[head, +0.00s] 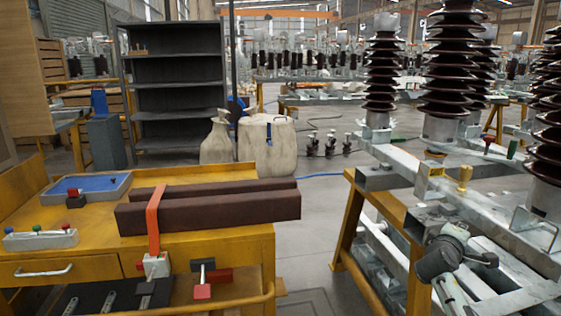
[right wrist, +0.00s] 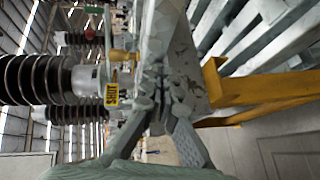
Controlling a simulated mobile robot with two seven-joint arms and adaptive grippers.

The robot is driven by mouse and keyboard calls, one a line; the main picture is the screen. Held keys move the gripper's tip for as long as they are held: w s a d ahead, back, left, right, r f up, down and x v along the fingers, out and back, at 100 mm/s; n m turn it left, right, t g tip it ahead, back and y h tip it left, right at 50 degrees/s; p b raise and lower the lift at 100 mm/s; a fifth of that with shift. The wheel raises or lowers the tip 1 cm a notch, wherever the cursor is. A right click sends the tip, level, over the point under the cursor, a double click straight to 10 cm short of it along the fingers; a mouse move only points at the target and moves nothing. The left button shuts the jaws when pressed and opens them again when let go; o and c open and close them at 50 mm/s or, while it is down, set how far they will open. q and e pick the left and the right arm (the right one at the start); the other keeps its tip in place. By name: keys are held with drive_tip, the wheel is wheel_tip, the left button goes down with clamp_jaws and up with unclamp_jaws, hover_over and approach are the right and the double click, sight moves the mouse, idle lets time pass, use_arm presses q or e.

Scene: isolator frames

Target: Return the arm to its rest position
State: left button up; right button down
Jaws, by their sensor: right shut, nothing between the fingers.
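My right arm comes in at the lower right of the head view, in front of the steel isolator frame (head: 400,180). Its gripper (head: 488,260) is shut and empty, near the frame's lower beams. In the right wrist view its two grey fingers (right wrist: 158,88) come together with nothing between them. The grey frame beam lies behind them there; whether they touch it I cannot tell. My left arm and gripper are not in view.
Brown ribbed insulators (head: 455,75) stand on the frame, with a yellow trestle leg (head: 350,232) below. A yellow workbench (head: 225,250) carries two dark brown bars (head: 210,212) and an orange strap (head: 153,220). Grey floor lies open between bench and trestle.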

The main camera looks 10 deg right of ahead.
drive_tip(key=s+a+f+m+g+y, duration=0.1)
drive_tip(key=s+a+f+y, duration=0.2)
drive_tip(key=s+a+f, duration=0.5)
drive_tip(key=s+a+f+m+g+y, duration=0.1)
drive_tip(key=s+a+f+y, duration=0.15)
drive_tip(key=f, duration=1.05)
drive_tip(key=s+a+f+m+g+y, duration=0.1)
drive_tip(key=s+a+f, duration=0.3)
drive_tip(key=s, duration=0.3)
drive_tip(key=s+a+f+m+g+y, duration=0.1)
drive_tip(key=s+a+f+g+y, duration=0.1)
drive_tip(key=s+a+f, duration=0.2)
drive_tip(key=s+a+f+g+y, duration=0.1)
drive_tip(key=s+a+f, duration=0.3)
drive_tip(key=s, duration=0.5)
drive_tip(key=shift+s+a+m+g+y, duration=0.4)
drive_tip(key=shift+a+y, duration=0.35)
drive_tip(key=shift+a, duration=0.15)
